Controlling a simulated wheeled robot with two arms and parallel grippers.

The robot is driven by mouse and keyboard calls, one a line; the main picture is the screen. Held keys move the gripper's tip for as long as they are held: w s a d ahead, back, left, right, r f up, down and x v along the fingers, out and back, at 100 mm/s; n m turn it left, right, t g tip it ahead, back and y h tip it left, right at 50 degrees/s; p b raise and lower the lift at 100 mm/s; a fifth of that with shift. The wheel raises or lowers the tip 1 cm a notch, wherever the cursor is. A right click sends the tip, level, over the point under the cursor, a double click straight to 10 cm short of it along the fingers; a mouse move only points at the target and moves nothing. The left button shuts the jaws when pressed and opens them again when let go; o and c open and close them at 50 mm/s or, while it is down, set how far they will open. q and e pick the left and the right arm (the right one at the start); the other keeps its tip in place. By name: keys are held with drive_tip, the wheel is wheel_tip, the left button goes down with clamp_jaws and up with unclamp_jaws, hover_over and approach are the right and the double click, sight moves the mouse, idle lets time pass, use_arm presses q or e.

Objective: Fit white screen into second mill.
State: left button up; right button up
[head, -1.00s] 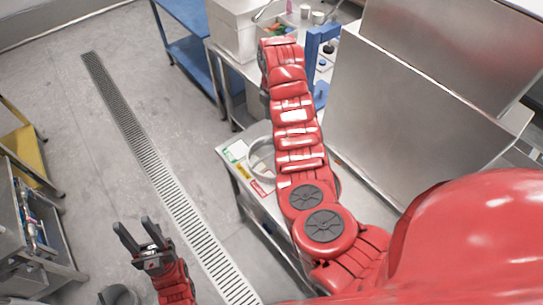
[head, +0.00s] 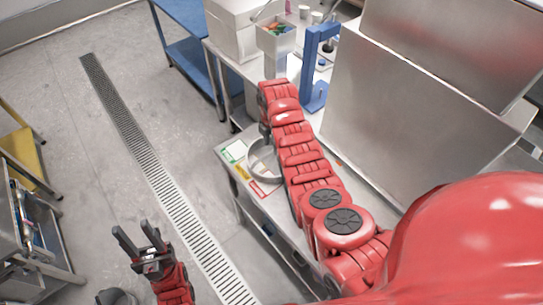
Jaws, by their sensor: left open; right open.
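My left gripper (head: 131,236) is open and empty over the grey floor at the lower left, with its two dark fingers apart. My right arm reaches over the steel table (head: 232,168). Its dark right gripper (head: 264,131) points down beyond the red wrist and is partly hidden by it; it is open. A grey round pan or ring (head: 254,172) lies just below it on the table, partly covered by the arm. I cannot make out a white screen or a second mill for certain.
Green, yellow and red labels (head: 258,190) lie by the ring. A blue frame (head: 309,75), a bin of coloured items (head: 275,40) and a white box (head: 229,32) stand behind. Large steel panels (head: 400,90) block the right. The floor by the drain (head: 140,150) is clear.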

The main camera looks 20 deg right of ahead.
drive_tip(key=shift+f, duration=1.2)
drive_tip(key=shift+f+b, duration=0.25)
drive_tip(key=shift+b, duration=0.05)
clamp_jaws()
idle(1.3)
